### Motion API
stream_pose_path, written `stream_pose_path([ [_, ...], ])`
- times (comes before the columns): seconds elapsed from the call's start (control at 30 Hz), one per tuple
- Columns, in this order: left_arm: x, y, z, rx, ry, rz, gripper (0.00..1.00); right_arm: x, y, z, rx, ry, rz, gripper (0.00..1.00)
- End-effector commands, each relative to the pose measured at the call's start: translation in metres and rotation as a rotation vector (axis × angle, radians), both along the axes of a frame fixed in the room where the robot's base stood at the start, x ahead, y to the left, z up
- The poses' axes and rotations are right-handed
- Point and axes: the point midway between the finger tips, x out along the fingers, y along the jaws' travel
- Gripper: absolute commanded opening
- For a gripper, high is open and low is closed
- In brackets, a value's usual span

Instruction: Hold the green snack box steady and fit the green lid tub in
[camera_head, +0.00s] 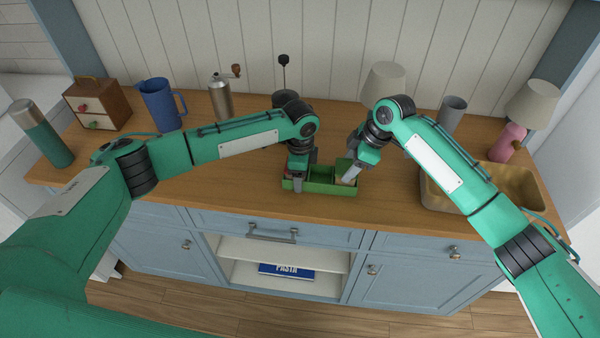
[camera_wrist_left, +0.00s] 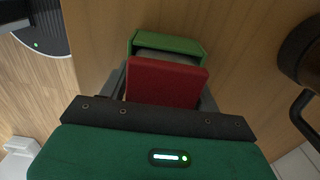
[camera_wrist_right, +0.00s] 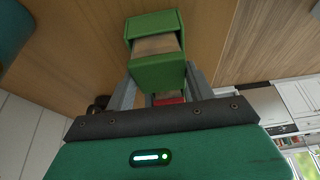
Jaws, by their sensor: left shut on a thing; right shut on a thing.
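The green snack box (camera_head: 318,188) sits on the wooden counter in front of me. Both grippers reach down to it. My left gripper (camera_head: 298,182) is shut on the box at its left part. In the left wrist view a red-topped piece (camera_wrist_left: 166,82) lies between its fingers, with the box's end wall (camera_wrist_left: 170,40) beyond. My right gripper (camera_head: 347,177) is shut on the green lid tub (camera_wrist_right: 158,75) at the box's right part. The right wrist view shows the box's other end (camera_wrist_right: 152,22) beyond the tub. The tub's underside is hidden; I cannot tell whether it is seated.
A blue pitcher (camera_head: 160,104), a drawer box (camera_head: 97,103) and a green flask (camera_head: 43,134) stand left. A brass-coloured basin (camera_head: 513,180) is right. Bare counter lies left of the snack box.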

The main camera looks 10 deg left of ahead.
Motion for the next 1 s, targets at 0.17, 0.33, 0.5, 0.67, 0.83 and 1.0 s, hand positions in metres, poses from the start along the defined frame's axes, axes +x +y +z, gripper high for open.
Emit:
stream_pose_path([
  [0.17,0.000,0.000,0.000,0.000,-0.001,0.000,0.39,0.000,0.000,-0.004,0.000,0.000,0.000,0.30],
  [0.33,0.000,0.000,0.000,0.000,0.000,0.000,0.39,0.000,0.000,-0.007,0.001,0.000,0.000,0.30],
  [0.5,0.000,0.000,0.000,0.000,0.000,0.000,0.39,0.000,0.000,-0.010,0.001,-0.001,0.001,0.30],
  [0.67,0.000,0.000,0.000,0.000,0.000,0.000,0.39,0.000,0.000,-0.013,0.001,0.000,0.001,0.30],
  [0.83,0.000,0.000,0.000,0.000,-0.001,0.000,0.39,0.000,0.000,-0.013,0.001,-0.001,0.001,0.80],
  [1.0,0.000,0.000,0.000,0.000,0.000,0.000,0.39,0.000,0.000,-0.013,0.001,-0.001,0.001,0.80],
])
